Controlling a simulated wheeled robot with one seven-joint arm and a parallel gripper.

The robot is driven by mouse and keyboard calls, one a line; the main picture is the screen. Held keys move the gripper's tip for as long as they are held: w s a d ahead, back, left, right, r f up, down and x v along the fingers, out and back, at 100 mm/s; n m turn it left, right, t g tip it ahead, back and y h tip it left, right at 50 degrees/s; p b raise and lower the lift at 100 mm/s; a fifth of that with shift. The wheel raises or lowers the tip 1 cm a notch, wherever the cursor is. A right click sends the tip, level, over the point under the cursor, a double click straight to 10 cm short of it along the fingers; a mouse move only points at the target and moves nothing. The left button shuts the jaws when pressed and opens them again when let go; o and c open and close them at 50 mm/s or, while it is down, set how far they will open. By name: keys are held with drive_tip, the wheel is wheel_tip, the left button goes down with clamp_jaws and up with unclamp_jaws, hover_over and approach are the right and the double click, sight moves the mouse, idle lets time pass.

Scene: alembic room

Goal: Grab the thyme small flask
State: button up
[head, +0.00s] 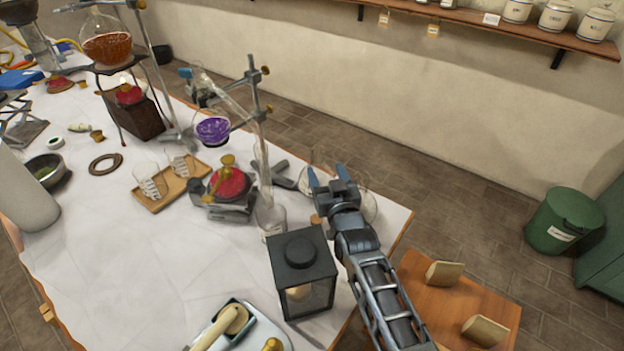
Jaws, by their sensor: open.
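My gripper (327,176) is over the far right corner of the white-covered table, its two blue-tipped fingers apart with nothing seen between them. A small clear glass flask (271,219) with a pale label at its base stands left of my gripper; the label is too small to read. More clear glass (368,207) shows beside and behind my gripper, partly hidden by it. I cannot tell which of these is the thyme small flask.
A black lantern (302,268) stands close to my arm on the left. A wooden tray (155,203) lies farther left. The table's right edge is near.

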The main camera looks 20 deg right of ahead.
sight(319, 160)
drive_tip(key=shift+w+d+f+b, duration=0.1)
drive_tip(key=shift+w+b, duration=2.35)
drive_tip(key=shift+w, duration=1.2)
drive_tip(key=shift+r, duration=0.2)
clamp_jaws()
